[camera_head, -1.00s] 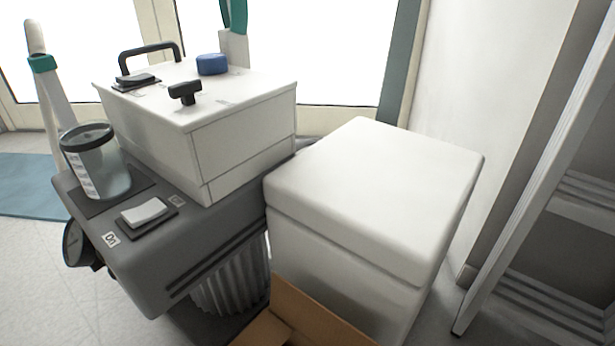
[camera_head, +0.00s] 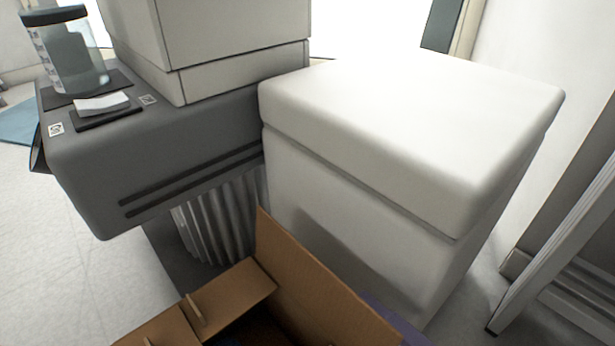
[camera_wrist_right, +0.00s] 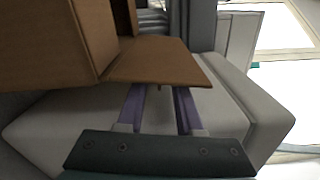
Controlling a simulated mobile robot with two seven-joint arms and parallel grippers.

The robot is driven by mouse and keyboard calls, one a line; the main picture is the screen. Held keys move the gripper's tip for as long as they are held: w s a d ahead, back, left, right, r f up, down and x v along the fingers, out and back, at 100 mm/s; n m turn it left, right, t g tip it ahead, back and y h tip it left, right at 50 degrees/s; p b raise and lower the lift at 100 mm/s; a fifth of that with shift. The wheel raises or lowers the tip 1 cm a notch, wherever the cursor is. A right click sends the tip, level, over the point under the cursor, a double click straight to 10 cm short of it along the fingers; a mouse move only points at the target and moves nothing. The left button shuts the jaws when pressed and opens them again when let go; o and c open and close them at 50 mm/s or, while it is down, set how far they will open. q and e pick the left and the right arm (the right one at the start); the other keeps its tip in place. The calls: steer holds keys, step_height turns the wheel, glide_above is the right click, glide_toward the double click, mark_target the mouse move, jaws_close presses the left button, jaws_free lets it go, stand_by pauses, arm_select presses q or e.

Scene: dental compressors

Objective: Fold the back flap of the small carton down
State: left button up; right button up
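The small brown carton shows at the bottom of the head view, cut off by the frame edge. Its back flap (camera_head: 315,285) stands up, tilted, in front of the white cabinet. Another carton flap (camera_head: 235,298) lies lower to its left. A purple part of my right gripper (camera_head: 392,320) shows just behind the back flap's right end. In the right wrist view my right gripper (camera_wrist_right: 160,92) has its two purple fingers apart, with a carton flap (camera_wrist_right: 160,62) across their far ends. The flap hides the fingertips; I cannot tell whether they touch it. My left gripper is not in view.
The white cabinet (camera_head: 400,130) stands close behind the carton. A grey compressor unit (camera_head: 150,150) with a clear jar (camera_head: 75,55) stands at the left. A ladder-like metal frame (camera_head: 550,260) is at the right. Light floor (camera_head: 60,270) is open at lower left.

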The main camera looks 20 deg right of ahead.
steer(key=shift+x, duration=0.8)
jaws_close()
stand_by(0.9)
